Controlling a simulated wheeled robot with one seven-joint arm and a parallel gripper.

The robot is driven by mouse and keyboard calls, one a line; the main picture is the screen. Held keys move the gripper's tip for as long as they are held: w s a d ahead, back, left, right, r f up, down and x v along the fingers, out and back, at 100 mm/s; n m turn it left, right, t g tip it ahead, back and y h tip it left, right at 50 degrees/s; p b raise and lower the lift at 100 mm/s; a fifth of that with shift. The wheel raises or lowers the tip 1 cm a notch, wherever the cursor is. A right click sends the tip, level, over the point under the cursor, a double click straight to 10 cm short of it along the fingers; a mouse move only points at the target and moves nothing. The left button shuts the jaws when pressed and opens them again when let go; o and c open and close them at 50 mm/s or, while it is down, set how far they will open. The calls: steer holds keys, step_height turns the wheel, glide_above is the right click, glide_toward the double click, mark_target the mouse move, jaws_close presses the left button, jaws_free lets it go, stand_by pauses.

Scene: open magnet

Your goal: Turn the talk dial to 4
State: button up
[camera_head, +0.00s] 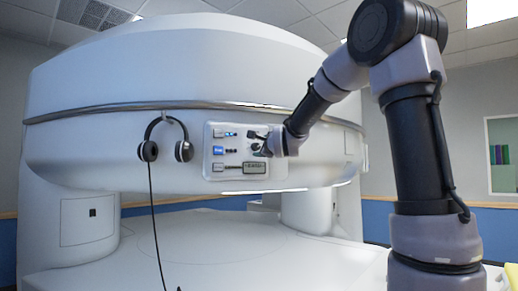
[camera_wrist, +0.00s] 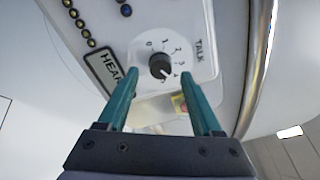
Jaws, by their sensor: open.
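The talk dial (camera_wrist: 160,66) is a black round knob on a white numbered disc, beside the word TALK, in the wrist view. A pale mark on the knob points down and right, near the 4 and 5 end of the scale; the exact number is hard to tell. My gripper (camera_wrist: 160,74) is open, with one teal finger on each side of the knob in the picture. I see no clear contact with the knob. In the head view my gripper (camera_head: 265,147) is at the panel's right side and largely hides the dial.
The control panel (camera_head: 217,171) is on the curved front of the white magnet (camera_head: 190,70). A label reading HEAR, partly hidden by a finger, is left of the dial in the wrist view. Headphones (camera_head: 184,151) hang left of the panel, with their cord hanging down.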

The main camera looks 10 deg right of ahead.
steer(key=s+d, duration=0.1)
steer(key=s, duration=0.7)
steer(key=shift+s, duration=0.4)
steer(key=shift+d+f, duration=0.1)
steer(key=shift+f, duration=0.05)
steer(key=s+d+f+n+g, duration=0.2)
steer(key=s+f+n+g, duration=0.3)
steer(key=s, duration=0.9)
steer(key=s+d+f+n+g, duration=0.2)
steer(key=s+f+n+g, duration=0.3)
steer(key=s+f+n, duration=0.7)
steer(key=s, duration=0.3)
steer(key=shift+f+g, duration=0.3)
steer(key=shift+g, duration=0.1)
